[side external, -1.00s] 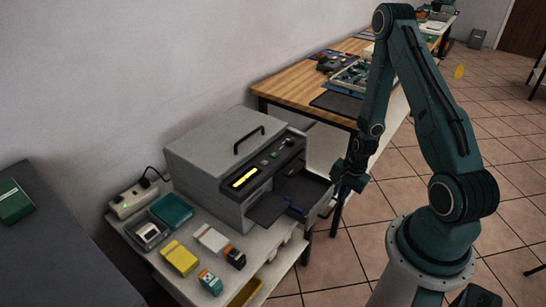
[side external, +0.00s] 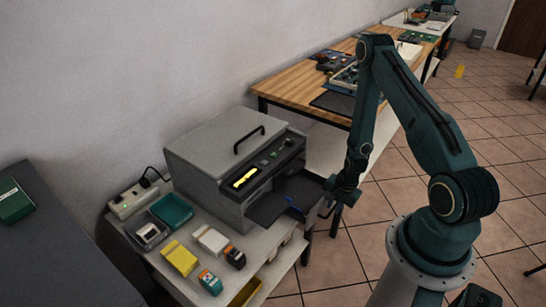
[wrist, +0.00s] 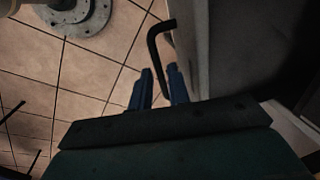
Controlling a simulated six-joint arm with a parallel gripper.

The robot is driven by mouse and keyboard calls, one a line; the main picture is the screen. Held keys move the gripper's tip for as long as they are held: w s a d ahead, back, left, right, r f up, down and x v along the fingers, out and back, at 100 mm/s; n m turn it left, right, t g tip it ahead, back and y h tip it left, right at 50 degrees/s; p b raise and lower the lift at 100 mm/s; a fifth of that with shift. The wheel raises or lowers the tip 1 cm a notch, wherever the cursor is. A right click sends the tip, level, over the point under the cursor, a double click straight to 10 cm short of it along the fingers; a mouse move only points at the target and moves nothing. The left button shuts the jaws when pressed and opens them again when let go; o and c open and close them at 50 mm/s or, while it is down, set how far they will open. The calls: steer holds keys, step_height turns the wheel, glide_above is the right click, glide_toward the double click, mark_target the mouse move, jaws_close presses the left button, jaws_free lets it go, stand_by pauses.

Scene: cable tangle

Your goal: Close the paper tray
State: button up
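The grey printer (side external: 215,165) stands on a pale side table. My gripper (side external: 335,193) is at the tray's outer end in the side view. In the wrist view, the two blue fingers of my gripper (wrist: 160,85) stand apart, with a dark bent bar (wrist: 157,55), likely the tray handle, seen between them. Narrow gaps show beside the bar, so the fingers look open. Whether they touch it I cannot tell.
A yellow box (side external: 180,259), a white box (side external: 211,239), a teal tray (side external: 171,210) and small cartons stand on the side table. A power strip (side external: 134,199) lies by the wall. A wooden workbench (side external: 290,87) stands behind. Tiled floor is free at right.

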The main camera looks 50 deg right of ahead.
mark_target(307, 199)
jaws_close()
steer(key=w, duration=0.9)
steer(key=shift+w, duration=0.4)
jaws_free()
steer(key=shift+r, duration=0.1)
step_height(307, 199, up, 13)
steer(key=s, duration=0.2)
steer(key=shift+s+r, duration=0.15)
steer(key=shift+s, duration=0.15)
stand_by(0.4)
